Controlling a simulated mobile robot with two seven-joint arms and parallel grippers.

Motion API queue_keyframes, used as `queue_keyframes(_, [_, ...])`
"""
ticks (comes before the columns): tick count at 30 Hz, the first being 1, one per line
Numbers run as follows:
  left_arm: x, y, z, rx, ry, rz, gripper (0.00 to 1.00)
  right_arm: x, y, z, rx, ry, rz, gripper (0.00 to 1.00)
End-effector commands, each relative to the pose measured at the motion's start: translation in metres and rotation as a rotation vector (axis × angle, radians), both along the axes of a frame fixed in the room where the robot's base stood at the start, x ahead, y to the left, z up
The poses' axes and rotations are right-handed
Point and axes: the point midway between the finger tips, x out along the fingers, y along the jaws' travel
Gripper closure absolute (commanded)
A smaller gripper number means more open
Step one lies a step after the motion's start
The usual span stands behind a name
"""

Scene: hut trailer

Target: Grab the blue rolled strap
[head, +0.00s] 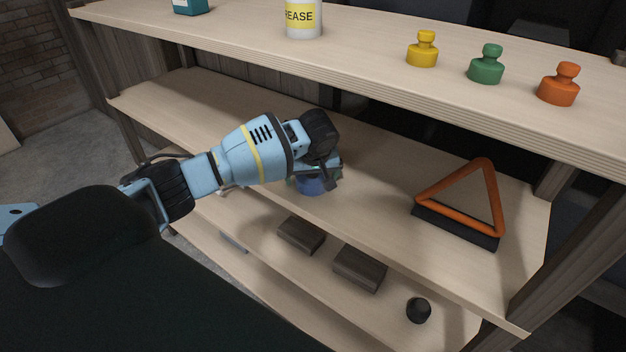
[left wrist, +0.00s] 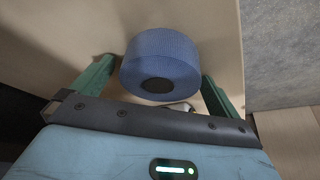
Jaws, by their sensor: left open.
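The blue rolled strap (left wrist: 160,62) is a round roll with a dark centre hole. It sits on the middle shelf board (head: 375,165), and in the head view its lower part (head: 311,187) shows beneath my left gripper (head: 318,178), which hides the rest. In the left wrist view my left gripper (left wrist: 156,88) is open, with one green finger on each side of the roll. A gap shows between the roll and the left finger; the right finger is close to the roll, and I cannot tell if it touches. My right gripper is not in view.
An orange warning triangle (head: 487,200) stands on the same shelf to the right. The upper shelf (head: 240,35) overhangs, with a grease container (head: 303,20) and yellow (head: 422,50), green (head: 486,65) and orange (head: 558,85) weight-like objects. Dark blocks (head: 360,268) lie on the shelf below.

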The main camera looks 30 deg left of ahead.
Motion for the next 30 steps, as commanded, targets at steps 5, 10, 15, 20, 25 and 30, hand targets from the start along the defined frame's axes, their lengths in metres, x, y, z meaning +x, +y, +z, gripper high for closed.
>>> queue_keyframes(5, [0.0006, -0.0002, 0.0013, 0.0, -0.003, -0.001, 0.0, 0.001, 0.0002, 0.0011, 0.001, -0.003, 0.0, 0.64])
queue_keyframes(10, [0.0005, -0.0003, 0.0014, 0.0, -0.003, -0.001, 0.2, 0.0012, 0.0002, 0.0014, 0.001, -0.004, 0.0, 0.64])
queue_keyframes(15, [0.0004, -0.0003, 0.0013, 0.0, -0.003, -0.001, 0.42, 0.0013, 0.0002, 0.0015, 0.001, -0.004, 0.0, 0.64])
queue_keyframes(20, [0.0007, -0.0003, 0.0019, -0.001, -0.003, -0.001, 0.53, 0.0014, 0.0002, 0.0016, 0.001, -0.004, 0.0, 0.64])
queue_keyframes(25, [0.0007, -0.0003, 0.0024, -0.001, -0.003, -0.001, 0.53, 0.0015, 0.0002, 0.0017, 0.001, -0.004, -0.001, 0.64])
queue_keyframes(30, [0.0011, -0.0007, 0.0099, -0.002, -0.006, -0.001, 0.53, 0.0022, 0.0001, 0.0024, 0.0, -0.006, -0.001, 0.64])
